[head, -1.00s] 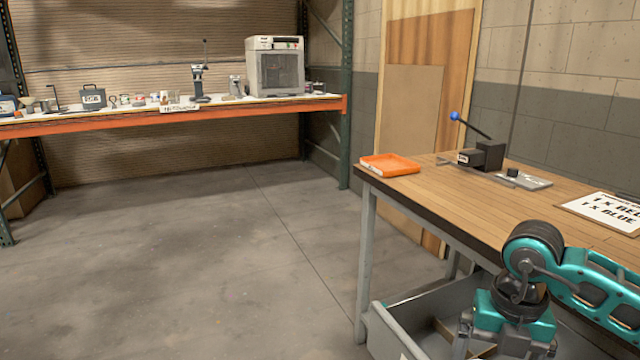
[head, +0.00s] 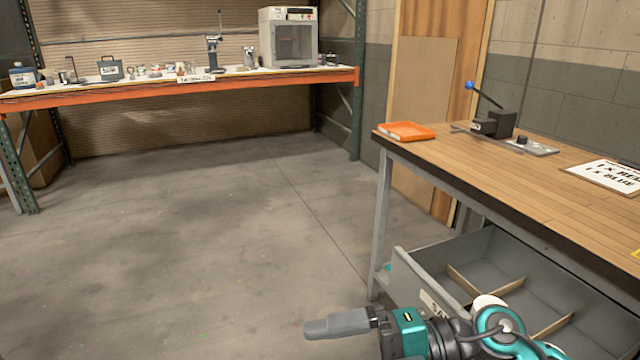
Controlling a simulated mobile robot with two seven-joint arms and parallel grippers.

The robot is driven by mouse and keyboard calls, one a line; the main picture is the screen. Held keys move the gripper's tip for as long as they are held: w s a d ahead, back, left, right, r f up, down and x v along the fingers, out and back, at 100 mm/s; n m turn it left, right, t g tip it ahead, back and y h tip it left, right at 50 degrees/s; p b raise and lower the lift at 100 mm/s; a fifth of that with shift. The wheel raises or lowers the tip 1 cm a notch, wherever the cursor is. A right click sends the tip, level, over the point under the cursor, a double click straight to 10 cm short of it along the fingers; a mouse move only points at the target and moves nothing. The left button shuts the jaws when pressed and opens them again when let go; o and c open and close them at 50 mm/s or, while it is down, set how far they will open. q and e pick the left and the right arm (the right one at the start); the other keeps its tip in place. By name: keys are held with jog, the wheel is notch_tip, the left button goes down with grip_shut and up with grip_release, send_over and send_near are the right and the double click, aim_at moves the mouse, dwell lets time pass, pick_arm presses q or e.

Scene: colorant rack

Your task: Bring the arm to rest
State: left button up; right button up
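My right arm comes in at the bottom right. Its teal and black wrist lies low in the picture, by the front of the open drawer (head: 405,283). My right gripper (head: 340,326) points left over the bare floor, clear of the drawer and the bench. I see its grey fingers edge-on, so the gap between them is hidden. Nothing shows in or around the fingers. My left gripper is not in view.
A wooden workbench (head: 480,165) on the right bears an orange tray (head: 406,132), a black lever press (head: 494,123) and a printed sign (head: 608,176). An orange-beamed shelf (head: 180,84) with several items and a white machine (head: 289,42) stands behind. The middle floor is clear.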

jog(key=w+d+m+t+h, duration=0.2)
jog(key=w+d+m+t, duration=0.1)
jog(key=m+t, duration=0.65)
jog(key=w+d+m+t+h, duration=0.1)
jog(key=w+d+m+t, duration=0.25)
jog(key=m+t, duration=0.55)
jog(key=s+d+f+m+g+h, duration=0.3)
jog(key=s+f+m+h, duration=0.25)
jog(key=f, duration=0.45)
jog(key=s+d+f+m+g+h, duration=0.4)
jog(key=s+f+m+h, duration=0.15)
jog(key=f, duration=0.55)
pick_arm(q)
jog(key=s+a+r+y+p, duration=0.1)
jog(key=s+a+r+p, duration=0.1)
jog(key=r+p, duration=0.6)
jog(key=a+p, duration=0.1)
jog(key=p, duration=0.3)
pick_arm(e)
notch_tip(320, 180, up, 8)
jog(key=d, duration=0.2)
jog(key=shift+d+m, duration=0.15)
jog(key=shift+m, duration=0.2)
